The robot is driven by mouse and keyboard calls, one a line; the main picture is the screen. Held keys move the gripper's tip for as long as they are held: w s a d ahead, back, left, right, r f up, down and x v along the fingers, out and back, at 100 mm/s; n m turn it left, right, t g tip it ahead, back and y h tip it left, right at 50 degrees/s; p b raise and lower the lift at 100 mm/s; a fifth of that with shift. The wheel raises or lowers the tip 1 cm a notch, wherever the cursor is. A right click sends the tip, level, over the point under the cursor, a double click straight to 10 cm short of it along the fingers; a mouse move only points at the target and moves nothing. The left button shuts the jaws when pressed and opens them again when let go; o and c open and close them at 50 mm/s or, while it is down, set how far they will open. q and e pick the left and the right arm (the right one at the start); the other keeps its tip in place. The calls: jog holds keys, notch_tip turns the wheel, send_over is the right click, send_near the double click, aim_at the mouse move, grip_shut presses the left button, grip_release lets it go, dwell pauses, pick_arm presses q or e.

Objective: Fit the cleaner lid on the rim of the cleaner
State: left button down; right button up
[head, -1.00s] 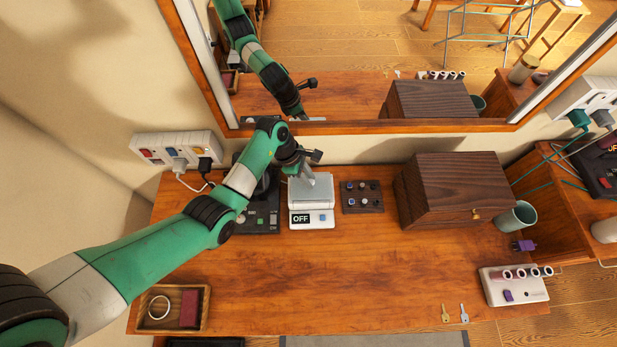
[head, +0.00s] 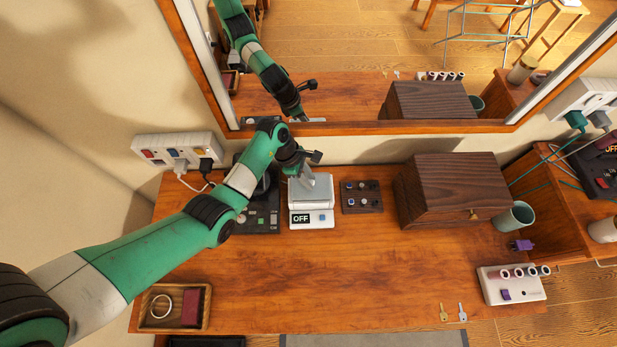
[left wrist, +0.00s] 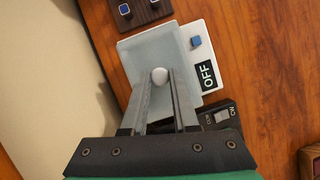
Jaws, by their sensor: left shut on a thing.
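The cleaner is a small white box with a black OFF display and a blue button; its front panel (head: 322,224) faces the front of the desk, and it also shows in the left wrist view (left wrist: 200,52). The cleaner lid (head: 322,196) is a pale grey, square plate over the cleaner's top; in the left wrist view the lid (left wrist: 150,48) has a round white knob (left wrist: 160,76). My left gripper (head: 308,180) is shut on this knob from above, its fingertips (left wrist: 160,82) at either side. I cannot tell whether the lid is fully seated on the rim. My right gripper is out of view.
A wooden box (head: 450,190) is farther right. The mirror (head: 350,60) rises behind.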

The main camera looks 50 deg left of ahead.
pick_arm(q)
jog(key=shift+f+b, duration=0.35)
jog(key=shift+f, duration=0.25)
dwell(0.6)
dwell(0.4)
jog(key=shift+f, duration=0.15)
dwell(0.6)
jog(key=c, duration=0.6)
grip_release()
jog(key=p+v, duration=0.4)
jog(key=v, duration=0.7)
jog(key=shift+r, duration=0.25)
